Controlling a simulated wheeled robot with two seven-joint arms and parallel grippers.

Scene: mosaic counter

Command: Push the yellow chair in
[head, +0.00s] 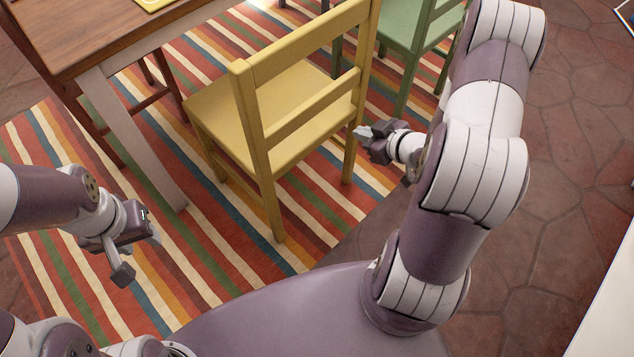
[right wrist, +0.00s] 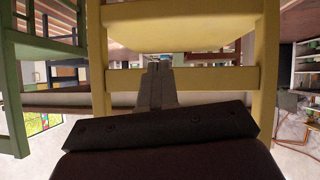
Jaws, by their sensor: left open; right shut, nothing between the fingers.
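The yellow chair (head: 279,128) stands upright on the striped rug in the head view, its back toward me and its seat toward the wooden table (head: 100,42). Its front left seat corner is close to the table leg. My right gripper (head: 362,132) is shut and empty, beside the rear right post of the chair back. In the right wrist view the shut fingers (right wrist: 158,78) point at the chair's yellow crossbar (right wrist: 205,79); I cannot tell whether they touch. My left gripper (head: 138,256) is open and empty above the rug, left of the chair.
A green chair (head: 412,30) stands behind and right of the yellow one. A brown chair (head: 75,105) is at the table's left. The striped rug (head: 225,250) is clear in front of the yellow chair. Stone floor (head: 560,170) lies open on the right.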

